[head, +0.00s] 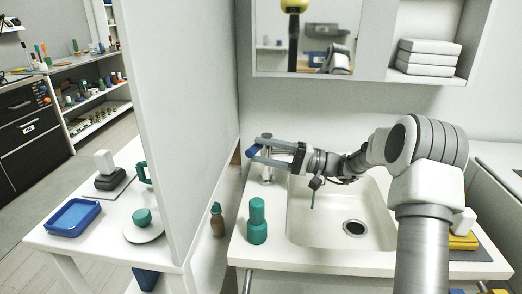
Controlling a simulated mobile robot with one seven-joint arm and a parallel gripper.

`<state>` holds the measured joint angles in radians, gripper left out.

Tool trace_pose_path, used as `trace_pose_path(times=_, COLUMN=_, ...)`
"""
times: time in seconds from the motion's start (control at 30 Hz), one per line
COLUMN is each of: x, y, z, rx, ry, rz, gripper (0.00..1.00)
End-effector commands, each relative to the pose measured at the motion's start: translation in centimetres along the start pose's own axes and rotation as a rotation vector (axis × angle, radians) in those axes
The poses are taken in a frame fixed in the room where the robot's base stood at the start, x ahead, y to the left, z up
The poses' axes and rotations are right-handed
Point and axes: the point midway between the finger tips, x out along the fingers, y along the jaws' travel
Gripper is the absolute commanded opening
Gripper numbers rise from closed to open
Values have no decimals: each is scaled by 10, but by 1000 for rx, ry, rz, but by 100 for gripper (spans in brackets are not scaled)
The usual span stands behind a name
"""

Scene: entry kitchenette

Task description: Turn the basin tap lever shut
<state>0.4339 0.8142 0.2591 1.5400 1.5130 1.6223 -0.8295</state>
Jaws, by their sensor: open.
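The basin tap (267,173) is a chrome post at the back left of the white basin (297,225). My gripper (262,150) reaches left across the top of the tap, with its jaws open around the tap's upper part. A blue piece (252,151) shows at the fingertips. I cannot tell whether it is the lever's end or part of a finger, or whether anything touches. The fingers and wrist hide most of the lever and spout. A thin greenish strand (313,200) hangs below my wrist over the basin; I cannot tell whether it is water.
A white partition (185,120) rises close on the left. A mirror cabinet (325,38) hangs above. A yellow item (463,241) lies at the right.

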Motion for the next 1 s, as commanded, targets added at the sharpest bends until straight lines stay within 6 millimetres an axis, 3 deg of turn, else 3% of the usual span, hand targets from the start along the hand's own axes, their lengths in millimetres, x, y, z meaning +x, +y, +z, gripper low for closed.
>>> trace_pose_path(times=0.6, x=-139, y=-2, z=-1, rx=-1, ry=5, rz=0, gripper=58)
trace_pose_path(times=0.8, x=-160, y=-1, z=0, rx=0, ry=3, rz=0, gripper=58)
trace_pose_path(times=1.0, x=-165, y=0, z=0, rx=0, ry=1, rz=0, gripper=58)
